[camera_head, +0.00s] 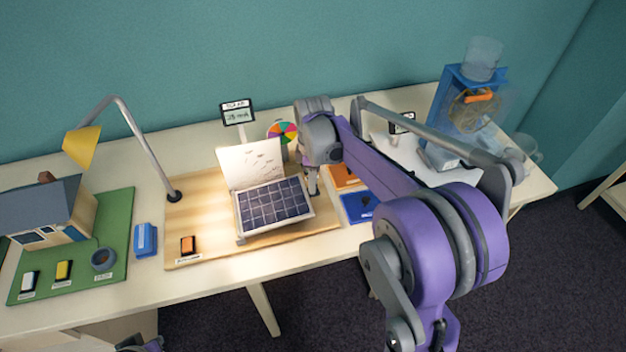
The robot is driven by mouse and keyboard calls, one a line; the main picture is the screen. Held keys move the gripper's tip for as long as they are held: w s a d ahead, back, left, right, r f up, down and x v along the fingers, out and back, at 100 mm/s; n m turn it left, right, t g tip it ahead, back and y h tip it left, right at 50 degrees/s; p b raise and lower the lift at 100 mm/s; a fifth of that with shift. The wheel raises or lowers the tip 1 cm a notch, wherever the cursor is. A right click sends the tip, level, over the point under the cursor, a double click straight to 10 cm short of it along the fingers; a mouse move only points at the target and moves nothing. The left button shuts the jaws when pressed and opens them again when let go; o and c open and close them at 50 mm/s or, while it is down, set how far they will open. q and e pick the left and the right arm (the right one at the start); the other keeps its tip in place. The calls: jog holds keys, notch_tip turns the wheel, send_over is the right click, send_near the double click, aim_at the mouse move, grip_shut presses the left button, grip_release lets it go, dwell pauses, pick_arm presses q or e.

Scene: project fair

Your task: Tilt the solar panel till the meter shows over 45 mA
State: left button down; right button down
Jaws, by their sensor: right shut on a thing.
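The solar panel (273,205), a dark blue grid in a pale frame, sits tilted on a wooden board (205,215). A white sheet with drawings (250,165) stands behind it. The meter (237,115) stands at the back of the board; its small digits look like the high twenties of mA, but are hard to read. My right gripper (313,190) points down at the panel's right edge and is shut on the panel there; the arm hides part of the grip.
A desk lamp (83,147) with a yellow shade leans at left. A model house (55,215) stands on a green base. A blue block (145,240), an orange switch (188,246), a colour wheel (283,132) and a blue water-wheel stand (440,120) are around.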

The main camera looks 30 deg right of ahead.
jog(key=shift+r, duration=0.1)
